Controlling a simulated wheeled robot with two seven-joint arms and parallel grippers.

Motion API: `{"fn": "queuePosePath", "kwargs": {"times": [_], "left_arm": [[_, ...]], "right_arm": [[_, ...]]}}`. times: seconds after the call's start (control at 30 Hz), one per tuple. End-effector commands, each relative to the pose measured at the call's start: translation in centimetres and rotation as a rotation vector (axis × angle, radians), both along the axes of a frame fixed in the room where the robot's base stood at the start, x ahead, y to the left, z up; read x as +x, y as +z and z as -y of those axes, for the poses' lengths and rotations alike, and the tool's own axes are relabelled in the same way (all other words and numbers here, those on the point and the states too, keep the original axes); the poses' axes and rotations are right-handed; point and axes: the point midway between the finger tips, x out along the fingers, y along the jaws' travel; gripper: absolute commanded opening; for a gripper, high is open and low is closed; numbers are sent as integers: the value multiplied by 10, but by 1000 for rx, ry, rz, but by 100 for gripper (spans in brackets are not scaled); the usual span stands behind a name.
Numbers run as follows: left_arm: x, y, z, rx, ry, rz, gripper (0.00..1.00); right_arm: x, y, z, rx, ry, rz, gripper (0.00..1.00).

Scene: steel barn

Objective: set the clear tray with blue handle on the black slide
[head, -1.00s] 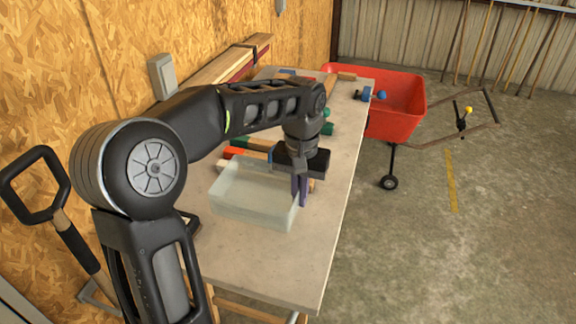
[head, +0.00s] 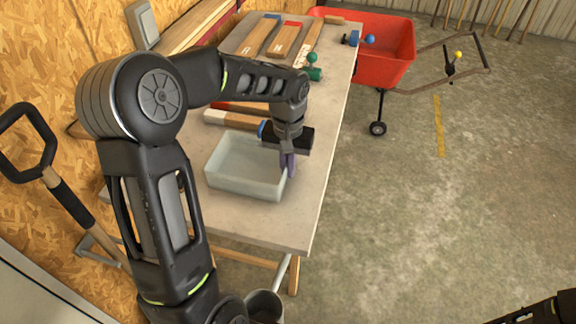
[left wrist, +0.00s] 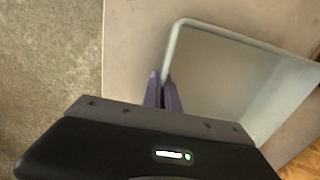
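A clear, pale open tray (head: 228,181) stands on the grey table, near its front. It also shows in the left wrist view (left wrist: 225,50). I cannot make out a blue handle on it. My left gripper (head: 288,172) is at the tray's right wall, pointing down. In the left wrist view its two purple fingers (left wrist: 162,80) are close together at the tray's rim, apparently with the wall between them. I cannot make out a black slide. Of my right arm only a dark part shows at the bottom right; its gripper is out of view.
Wood-handled tools (head: 285,40) lie at the back of the table (head: 285,225), with a green-ended thing (head: 312,73) nearby. A red cart (head: 380,45) stands behind on the right. A shovel (head: 70,205) leans at the left wall. The table's front strip is clear.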

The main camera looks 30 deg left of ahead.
Motion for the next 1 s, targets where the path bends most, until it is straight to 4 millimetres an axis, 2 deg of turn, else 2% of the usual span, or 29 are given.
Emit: {"fn": "queuePosePath", "kwargs": {"times": [0.37, 0.4, 0.63, 1.0], "left_arm": [[0, -5, 0, 0, 0, 1, 0], [0, -4, 0, 0, 0, 1, 6], [0, -3, 0, 0, 0, 1, 25], [0, 2, 0, 1, 0, 2, 25]], "right_arm": [[0, -4, 0, 0, 0, 0, 36], [0, -3, 0, 0, 0, 0, 36], [0, -2, 0, 0, 0, 0, 36], [0, 2, 0, 0, 0, 0, 36]]}}
